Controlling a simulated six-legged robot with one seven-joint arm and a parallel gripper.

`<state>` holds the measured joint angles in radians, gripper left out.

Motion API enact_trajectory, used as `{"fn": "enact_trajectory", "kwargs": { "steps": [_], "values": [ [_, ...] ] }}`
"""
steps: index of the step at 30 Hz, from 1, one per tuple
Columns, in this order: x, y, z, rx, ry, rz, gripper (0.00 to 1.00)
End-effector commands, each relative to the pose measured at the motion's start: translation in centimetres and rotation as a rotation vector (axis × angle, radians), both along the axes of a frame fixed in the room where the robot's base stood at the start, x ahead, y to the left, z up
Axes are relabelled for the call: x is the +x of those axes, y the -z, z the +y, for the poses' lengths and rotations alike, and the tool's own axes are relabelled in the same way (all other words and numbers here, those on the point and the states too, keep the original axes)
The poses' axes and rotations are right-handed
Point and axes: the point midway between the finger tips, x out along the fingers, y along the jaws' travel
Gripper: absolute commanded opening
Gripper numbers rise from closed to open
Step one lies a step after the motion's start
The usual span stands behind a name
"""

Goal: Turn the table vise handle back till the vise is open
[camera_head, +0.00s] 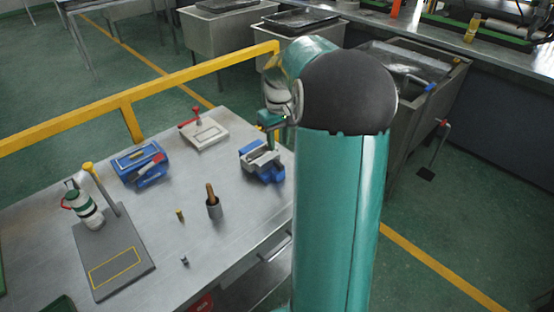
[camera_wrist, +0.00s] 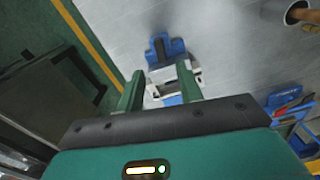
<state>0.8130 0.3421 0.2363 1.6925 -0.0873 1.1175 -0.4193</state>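The table vise (camera_head: 263,163) is blue with pale metal jaws and stands at the right edge of the metal table. It also shows in the wrist view (camera_wrist: 166,47), below my gripper. I cannot make out its handle for certain in either view. My gripper (camera_wrist: 160,68) has its two green fingers spread apart with nothing held between them. The vise lies beyond the fingertips, and the fingers overlap the sides of its pale part in the picture. In the head view my gripper (camera_head: 269,121) hangs above and behind the vise, partly hidden by my arm.
A cup with a wooden handle (camera_head: 214,209), a blue toolbox (camera_head: 141,164), a white block with a red clamp (camera_head: 204,135) and a grey stand (camera_head: 115,262) share the table (camera_head: 160,215). A yellow rail (camera_head: 70,128) runs behind it. Metal sinks (camera_head: 215,35) stand farther back.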

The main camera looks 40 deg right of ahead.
Motion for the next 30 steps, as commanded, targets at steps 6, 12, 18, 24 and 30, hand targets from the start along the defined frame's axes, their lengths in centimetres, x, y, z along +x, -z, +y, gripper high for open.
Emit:
{"fn": "enact_trajectory", "kwargs": {
  "steps": [6,12,18,24,30],
  "values": [
    [0.0,4.4,0.1,0.002,0.000,0.003,0.36],
    [0.1,7.2,0.2,0.001,-0.004,0.001,0.36],
    [0.2,8.0,0.3,0.000,-0.003,0.000,0.36],
    [0.2,8.0,0.3,0.000,-0.003,0.000,0.34],
    [0.1,8.0,0.2,0.000,-0.003,0.000,0.00]
  ]
}}
